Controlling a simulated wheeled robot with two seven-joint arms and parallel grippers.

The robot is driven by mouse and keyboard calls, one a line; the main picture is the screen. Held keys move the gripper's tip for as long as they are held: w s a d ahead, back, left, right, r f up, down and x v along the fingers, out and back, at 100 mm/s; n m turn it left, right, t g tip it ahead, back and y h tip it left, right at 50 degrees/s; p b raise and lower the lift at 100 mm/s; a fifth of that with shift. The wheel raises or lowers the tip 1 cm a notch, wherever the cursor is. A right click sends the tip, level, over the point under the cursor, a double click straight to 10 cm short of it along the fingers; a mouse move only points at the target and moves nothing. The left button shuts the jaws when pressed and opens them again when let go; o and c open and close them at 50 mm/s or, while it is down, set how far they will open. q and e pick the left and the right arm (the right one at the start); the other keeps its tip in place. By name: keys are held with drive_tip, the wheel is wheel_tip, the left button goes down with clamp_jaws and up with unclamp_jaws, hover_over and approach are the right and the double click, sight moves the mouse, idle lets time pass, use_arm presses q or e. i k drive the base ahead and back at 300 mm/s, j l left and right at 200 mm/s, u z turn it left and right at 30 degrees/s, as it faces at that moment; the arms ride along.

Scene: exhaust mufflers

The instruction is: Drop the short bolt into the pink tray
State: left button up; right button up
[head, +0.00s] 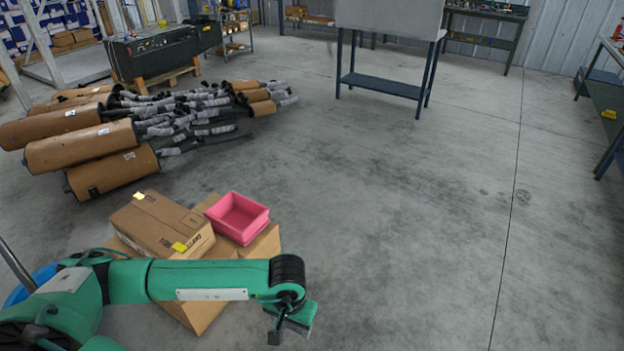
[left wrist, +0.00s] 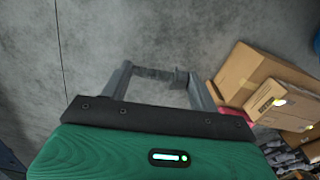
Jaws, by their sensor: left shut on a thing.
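The pink tray (head: 238,217) is an empty-looking open bin on top of cardboard boxes in the head view. A strip of it also shows in the left wrist view (left wrist: 234,114), right of the gripper. My left gripper (head: 290,328) hangs over bare floor in the head view, to the right of the tray and nearer to me. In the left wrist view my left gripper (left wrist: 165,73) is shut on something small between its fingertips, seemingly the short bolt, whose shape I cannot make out. My right gripper is out of view.
A closed cardboard box (head: 160,224) stands left of the tray on a larger carton (head: 262,243). Wrapped mufflers (head: 90,147) lie piled at the left. A table (head: 385,85) stands at the back. The concrete floor to the right is clear.

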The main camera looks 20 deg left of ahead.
sight(236, 217)
drive_tip(key=i+u, duration=0.25)
drive_tip(key=i, duration=0.5)
drive_tip(key=i+l+u, duration=0.1)
drive_tip(key=i+u, duration=0.15)
drive_tip(key=i, duration=0.45)
drive_tip(key=i+l+u, duration=0.1)
drive_tip(key=i+u, duration=0.3)
drive_tip(key=i, duration=0.2)
drive_tip(key=i+l+u, duration=0.4)
drive_tip(key=i, duration=0.15)
drive_tip(key=i+l+u, duration=0.35)
drive_tip(key=i, duration=0.15)
